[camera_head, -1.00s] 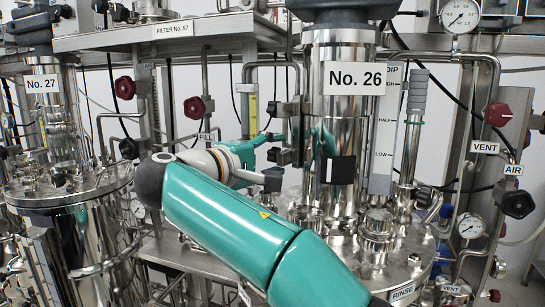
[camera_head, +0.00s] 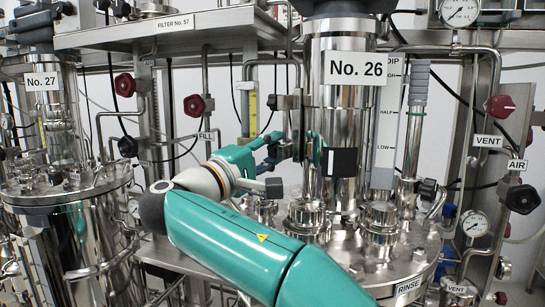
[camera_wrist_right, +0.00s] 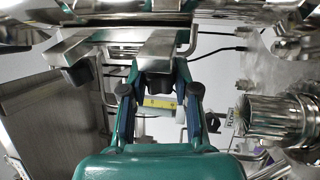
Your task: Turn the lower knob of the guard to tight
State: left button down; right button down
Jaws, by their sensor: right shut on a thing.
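The guard's upper black knob (camera_head: 272,102) sits beside the steel column of the No. 26 vessel in the head view. The lower knob is below it, mostly hidden by my right gripper (camera_head: 272,146). In the wrist view, the lower knob (camera_wrist_right: 158,84) shows as a dark shape under a steel bracket. The teal fingers of my right gripper (camera_wrist_right: 160,90) stand on either side of it, shut on it. I cannot read the knob's turn angle. My left gripper is not in view.
The No. 26 column (camera_head: 340,120) stands close right of the gripper. A vessel lid with steel fittings (camera_head: 306,218) lies below. Red valve knobs (camera_head: 194,105) and thin pipes are on the left. A level gauge (camera_head: 253,114) stands behind.

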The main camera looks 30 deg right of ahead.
jog(key=shift+f, duration=0.25)
jog(key=c, duration=0.8)
grip_release()
jog(key=shift+r, duration=0.1)
jog(key=shift+c, duration=0.2)
jog(key=shift+a, duration=0.1)
jog(key=v, duration=0.7)
jog(key=shift+a, duration=0.2)
